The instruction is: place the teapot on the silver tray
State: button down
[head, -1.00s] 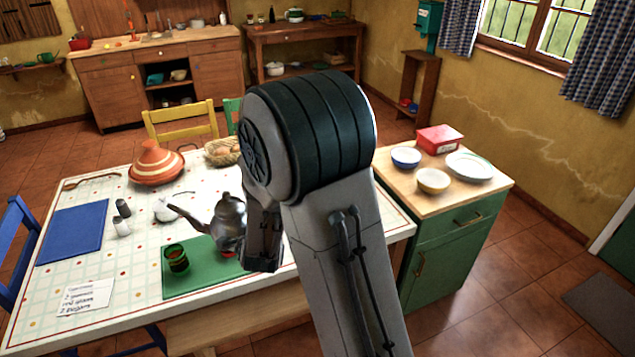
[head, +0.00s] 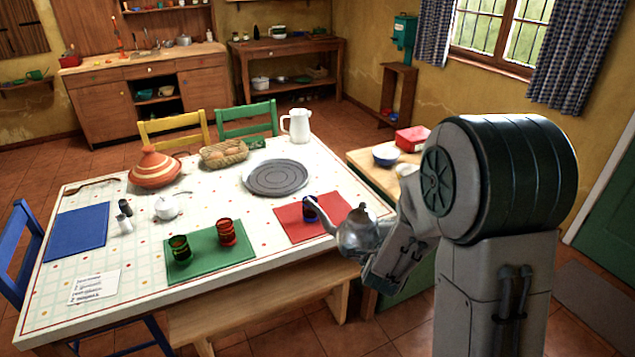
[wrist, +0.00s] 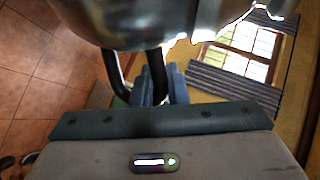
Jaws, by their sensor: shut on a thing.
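The silver metal teapot (head: 358,236) is held in the air by my gripper (head: 375,262), off the front right edge of the table. It looks upright, with its spout to the left. The round grey tray (head: 276,177) lies bare on the table towards the back right, to the left of and beyond the teapot.
A red mat (head: 300,226) with a dark blue cup (head: 310,208) lies between teapot and tray. A white pitcher (head: 297,125) and a bread basket (head: 225,154) stand behind the tray. A green mat (head: 205,258) holds two cups. A bench (head: 265,300) runs along the front.

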aim_at(278, 181)
jog(key=z, duration=0.3)
jog(key=k, duration=0.4)
jog(key=z, duration=0.15)
jog(key=i, duration=1.05)
jog(key=u, duration=0.75)
jog(key=i, duration=0.8)
jog(key=u, duration=1.2)
jog(key=i, duration=0.65)
jog(key=u, duration=0.45)
